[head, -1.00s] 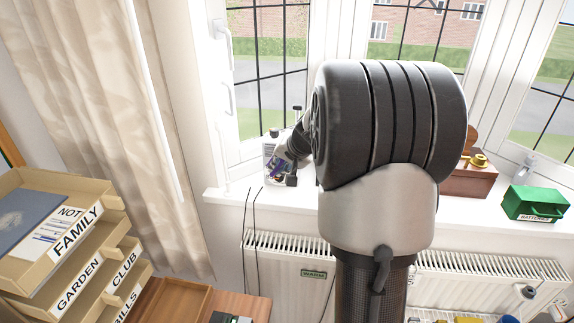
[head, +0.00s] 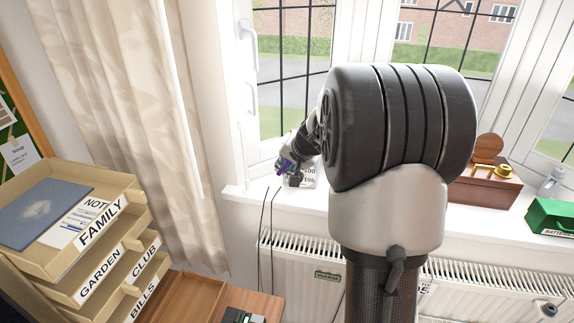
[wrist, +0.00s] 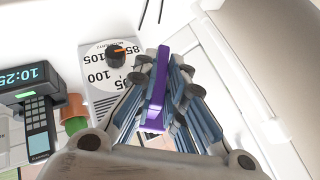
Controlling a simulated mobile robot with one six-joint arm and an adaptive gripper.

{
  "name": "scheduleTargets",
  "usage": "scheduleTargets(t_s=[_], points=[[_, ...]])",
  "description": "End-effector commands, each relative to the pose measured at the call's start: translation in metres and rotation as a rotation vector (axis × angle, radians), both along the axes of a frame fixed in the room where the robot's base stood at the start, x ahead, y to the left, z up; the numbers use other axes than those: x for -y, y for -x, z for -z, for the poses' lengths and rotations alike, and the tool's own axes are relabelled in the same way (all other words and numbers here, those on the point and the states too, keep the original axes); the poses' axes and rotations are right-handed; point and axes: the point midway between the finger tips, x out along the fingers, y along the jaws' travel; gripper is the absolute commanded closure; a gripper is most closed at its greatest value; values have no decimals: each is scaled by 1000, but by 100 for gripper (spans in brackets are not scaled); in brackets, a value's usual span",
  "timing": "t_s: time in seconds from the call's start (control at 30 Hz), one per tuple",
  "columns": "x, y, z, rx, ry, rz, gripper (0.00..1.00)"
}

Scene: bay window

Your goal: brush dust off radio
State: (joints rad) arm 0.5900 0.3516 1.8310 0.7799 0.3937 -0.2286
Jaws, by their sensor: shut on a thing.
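The radio (head: 308,172), pale with a grey speaker face, large dial numbers and a dark knob, is on the white sill at the window. It also shows in the wrist view (wrist: 104,68), left of my gripper (wrist: 164,75). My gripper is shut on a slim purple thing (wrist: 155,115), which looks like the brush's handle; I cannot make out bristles. In the head view my gripper (head: 284,170) is at the radio's left and partly covers it. I cannot tell whether the brush touches the radio. Dust is not discernible on the radio.
The wrist view shows a phone with a lit display (wrist: 38,120) and a terracotta pot (wrist: 74,107) near the radio. A wooden box (head: 485,188) and green battery box (head: 550,218) are farther right on the sill. Letter trays (head: 80,240) stand at left; a radiator (head: 300,255) is below.

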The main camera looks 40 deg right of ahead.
Motion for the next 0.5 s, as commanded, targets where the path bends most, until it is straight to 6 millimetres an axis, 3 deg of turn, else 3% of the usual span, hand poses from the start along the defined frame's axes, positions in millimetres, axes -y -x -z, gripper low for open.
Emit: scheduleTargets(t_s=[0.5], points=[[-39,33,1,-2,-1,-2,100]])
